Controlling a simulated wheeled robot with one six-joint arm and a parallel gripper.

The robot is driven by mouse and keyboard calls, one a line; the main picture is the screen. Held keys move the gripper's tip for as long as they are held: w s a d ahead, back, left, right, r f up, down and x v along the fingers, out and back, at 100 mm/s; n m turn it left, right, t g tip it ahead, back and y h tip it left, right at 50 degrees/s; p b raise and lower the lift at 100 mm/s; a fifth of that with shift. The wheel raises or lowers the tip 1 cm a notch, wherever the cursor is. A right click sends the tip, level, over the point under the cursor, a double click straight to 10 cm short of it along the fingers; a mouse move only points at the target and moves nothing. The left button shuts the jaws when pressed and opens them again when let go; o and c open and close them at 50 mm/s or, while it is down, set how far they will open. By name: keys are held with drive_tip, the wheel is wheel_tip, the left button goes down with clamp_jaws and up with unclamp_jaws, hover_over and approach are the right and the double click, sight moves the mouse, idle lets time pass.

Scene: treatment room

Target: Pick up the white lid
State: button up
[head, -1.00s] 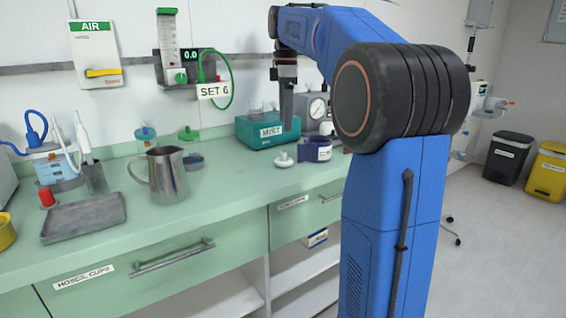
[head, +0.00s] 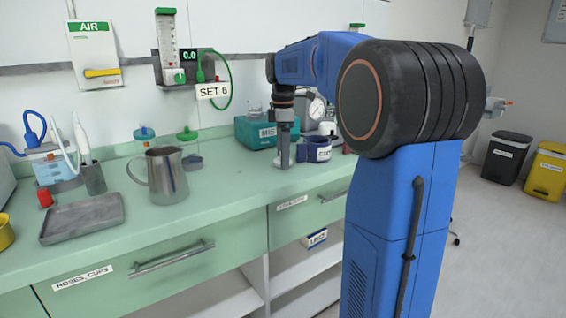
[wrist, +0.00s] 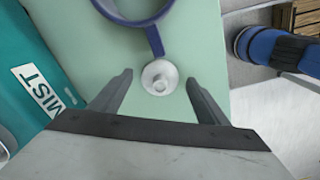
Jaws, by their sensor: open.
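The white lid (wrist: 160,77), small and round with a raised knob, lies on the green counter. In the wrist view it sits between the two fingers of my gripper (wrist: 158,78), nearer the tips, with a gap on each side. In the head view my gripper (head: 284,152) points straight down over the lid and hides most of it. The jaws are open and hold nothing. How high the fingertips are above the counter is hard to tell.
A dark blue ring-shaped item (head: 318,149) stands close beside the lid; its strap-like end reaches near it in the wrist view (wrist: 155,42). The teal MIST box (head: 256,131) is behind to the left. A steel jug (head: 167,176) and grey tray (head: 82,217) stand farther left.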

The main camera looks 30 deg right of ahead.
drive_tip(key=shift+f, duration=0.15)
drive_tip(key=c, duration=1.1)
